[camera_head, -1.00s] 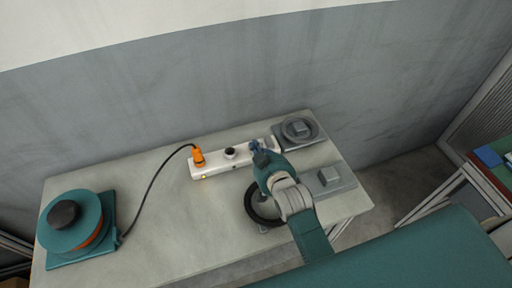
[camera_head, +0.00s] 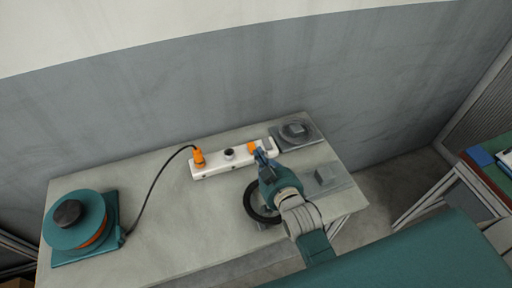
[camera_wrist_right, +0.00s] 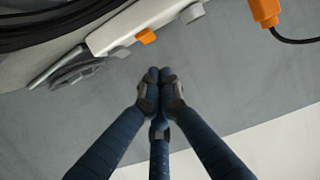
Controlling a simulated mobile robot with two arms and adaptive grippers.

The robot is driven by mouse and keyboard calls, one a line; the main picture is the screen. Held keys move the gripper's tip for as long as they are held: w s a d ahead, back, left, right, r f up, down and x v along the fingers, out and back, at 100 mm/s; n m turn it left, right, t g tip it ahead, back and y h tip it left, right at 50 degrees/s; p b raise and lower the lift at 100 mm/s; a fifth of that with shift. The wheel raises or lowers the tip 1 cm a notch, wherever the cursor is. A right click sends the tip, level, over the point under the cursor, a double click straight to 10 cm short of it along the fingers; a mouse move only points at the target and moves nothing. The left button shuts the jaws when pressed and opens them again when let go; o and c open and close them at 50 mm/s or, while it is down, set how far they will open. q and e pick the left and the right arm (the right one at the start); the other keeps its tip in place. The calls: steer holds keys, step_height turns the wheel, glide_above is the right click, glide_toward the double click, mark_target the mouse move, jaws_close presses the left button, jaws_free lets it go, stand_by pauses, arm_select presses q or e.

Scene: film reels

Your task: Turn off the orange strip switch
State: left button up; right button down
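A white power strip (camera_head: 212,168) lies on the table, with an orange plug (camera_head: 199,157) and a dark round plug (camera_head: 229,153). The orange strip switch (camera_head: 252,147) sits near the strip's right end. It also shows in the right wrist view (camera_wrist_right: 147,36). My right gripper (camera_head: 262,157) is just to the right of and in front of the switch, partly overlapping the strip in the head view. Its fingers (camera_wrist_right: 160,76) are together with nothing between them, and a gap shows between them and the switch in the wrist view. My left gripper is out of view.
A black cable runs from the orange plug to a teal reel device (camera_head: 74,222) at the left. A grey device (camera_head: 297,131) stands behind right, a grey block (camera_head: 325,176) at the right. A black ring (camera_head: 252,204) lies beneath my right arm. The middle table is clear.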

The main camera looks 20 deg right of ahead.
steer(key=s, duration=0.4)
steer(key=shift+s+d+b, duration=0.15)
steer(key=shift+d+b, duration=0.05)
steer(key=shift+b, duration=0.1)
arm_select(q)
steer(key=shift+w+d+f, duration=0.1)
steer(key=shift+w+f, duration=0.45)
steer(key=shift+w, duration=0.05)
arm_select(e)
steer(key=shift+s+r, duration=0.2)
steer(key=shift+s, duration=0.5)
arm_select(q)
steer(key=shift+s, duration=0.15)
arm_select(e)
steer(key=shift+f, duration=0.1)
